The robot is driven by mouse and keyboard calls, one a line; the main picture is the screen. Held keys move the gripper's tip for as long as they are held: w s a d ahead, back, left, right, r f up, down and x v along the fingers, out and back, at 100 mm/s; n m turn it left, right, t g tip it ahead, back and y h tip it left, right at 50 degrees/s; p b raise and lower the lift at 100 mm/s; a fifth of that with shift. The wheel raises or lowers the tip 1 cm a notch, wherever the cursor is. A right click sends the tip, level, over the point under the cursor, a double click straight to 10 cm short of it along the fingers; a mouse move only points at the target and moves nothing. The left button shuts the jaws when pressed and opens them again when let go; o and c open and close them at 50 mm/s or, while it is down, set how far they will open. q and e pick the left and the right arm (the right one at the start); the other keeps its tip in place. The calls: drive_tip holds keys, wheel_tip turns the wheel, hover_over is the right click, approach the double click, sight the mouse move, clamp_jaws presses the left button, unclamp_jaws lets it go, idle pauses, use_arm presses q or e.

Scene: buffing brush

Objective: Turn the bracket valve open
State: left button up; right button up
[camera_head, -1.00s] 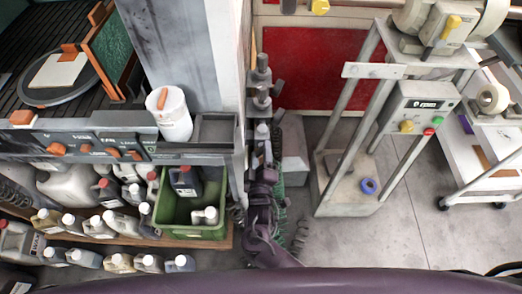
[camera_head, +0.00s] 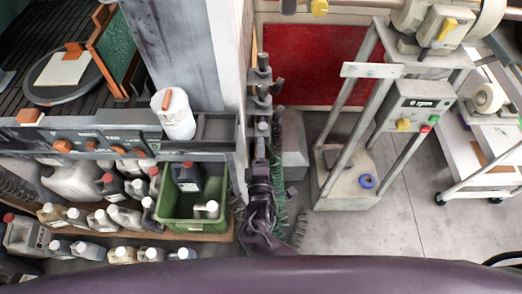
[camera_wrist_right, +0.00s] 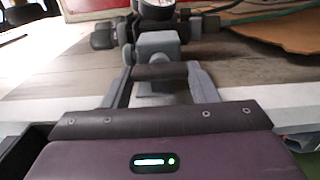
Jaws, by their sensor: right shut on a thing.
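The bracket valve shows in the right wrist view as a grey block-shaped handle (camera_wrist_right: 155,47) below a round gauge (camera_wrist_right: 157,8) and dark fittings. My right gripper (camera_wrist_right: 159,76) is shut on this grey handle, with one finger on each side. In the head view the dark fittings (camera_head: 263,62) stand along the grey post, and my right gripper (camera_head: 262,128) is at their lower end. The handle's contact faces are partly hidden by the fingers. My left gripper is not in view.
A green crate (camera_head: 183,226) with bottles stands left of my right arm. A white tub (camera_head: 173,115) sits on the ledge above. A grey buffing machine stand (camera_head: 345,190) is to the right, with a white cart (camera_head: 478,150) beyond. Green coiled hose hangs beside my arm.

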idle(0.3)
drive_tip(key=o, duration=1)
drive_tip(key=s, duration=0.7)
drive_tip(key=shift+s+a+b, duration=0.2)
drive_tip(key=shift+s+b, duration=0.1)
drive_tip(key=shift+s, duration=0.1)
